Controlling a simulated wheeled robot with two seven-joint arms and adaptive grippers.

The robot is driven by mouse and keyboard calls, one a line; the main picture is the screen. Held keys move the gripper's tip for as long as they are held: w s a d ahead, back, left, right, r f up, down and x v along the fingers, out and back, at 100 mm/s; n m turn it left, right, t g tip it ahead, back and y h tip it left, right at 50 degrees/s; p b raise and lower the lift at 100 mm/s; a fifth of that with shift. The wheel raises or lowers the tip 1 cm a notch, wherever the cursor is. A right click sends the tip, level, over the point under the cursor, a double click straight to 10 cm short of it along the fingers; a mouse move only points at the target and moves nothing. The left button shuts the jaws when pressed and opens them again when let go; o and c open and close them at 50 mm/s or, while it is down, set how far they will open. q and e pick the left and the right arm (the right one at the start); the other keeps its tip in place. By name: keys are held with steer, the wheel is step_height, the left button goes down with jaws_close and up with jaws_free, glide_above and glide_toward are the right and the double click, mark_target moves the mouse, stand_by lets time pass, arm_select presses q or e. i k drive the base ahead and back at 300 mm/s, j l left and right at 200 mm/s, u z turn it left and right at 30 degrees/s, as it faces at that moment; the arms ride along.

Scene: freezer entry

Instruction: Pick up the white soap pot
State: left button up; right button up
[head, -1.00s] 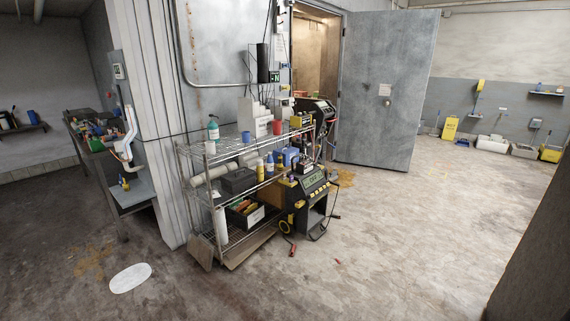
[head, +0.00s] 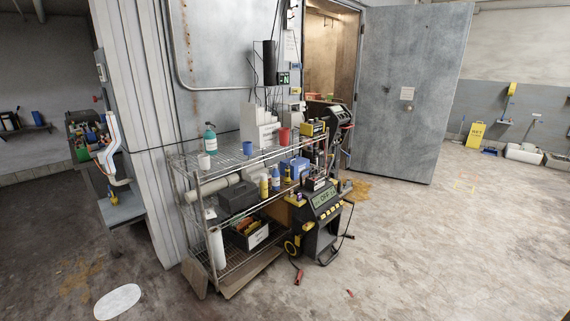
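A small white pot (head: 204,161) stands upright at the front left corner of the top shelf of a wire rack (head: 190,187); it looks like the white soap pot, but it is too small to read any label. A teal pump bottle (head: 210,140) stands just behind it. Neither of my grippers is in the head view, and nothing is seen touching the pot.
The top shelf also holds a blue cup (head: 248,149), a red cup (head: 284,137) and white file holders (head: 259,128). A black wheeled charger (head: 320,217) with cables stands at the rack's right. The floor in front is mostly clear.

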mark_target(204, 159)
steer(key=i+l+u, duration=0.3)
steer(key=i, duration=0.2)
steer(key=i+l+u, duration=0.35)
steer(key=i+l, duration=0.05)
steer(key=i, duration=0.05)
